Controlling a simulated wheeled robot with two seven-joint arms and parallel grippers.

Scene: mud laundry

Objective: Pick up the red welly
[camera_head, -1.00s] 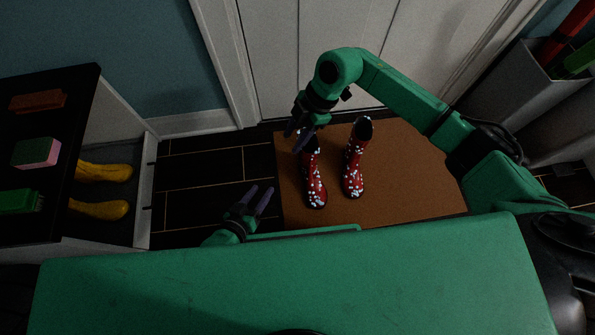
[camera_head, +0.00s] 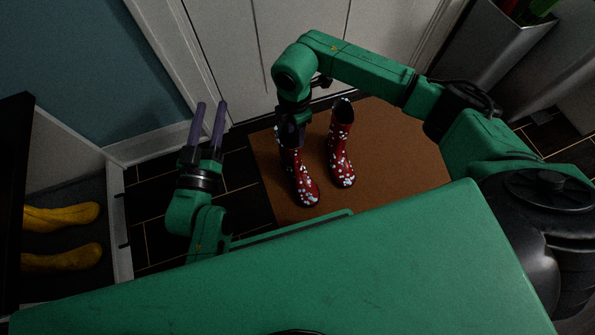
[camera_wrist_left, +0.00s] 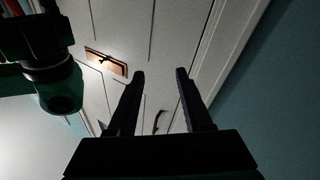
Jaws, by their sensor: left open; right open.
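Two red wellies with pale spots stand upright side by side on the brown mat (camera_head: 400,170). The left welly (camera_head: 302,183) has my right gripper (camera_head: 290,138) over its top, with the fingers pointing down at the shaft opening. The gripper hides part of that opening, and I cannot tell whether it touches. The right welly (camera_head: 341,145) stands clear. My left gripper (camera_head: 207,112) is open and empty, left of the mat, with its fingers pointing toward the door. In the left wrist view its two fingers (camera_wrist_left: 158,90) are apart with nothing between them.
A white door (camera_head: 260,50) stands behind the mat. At left, yellow wellies (camera_head: 62,215) lie in a grey-floored compartment beside a black top (camera_head: 15,180). A grey bin (camera_head: 490,45) stands at the upper right. Dark floor tiles between compartment and mat are clear.

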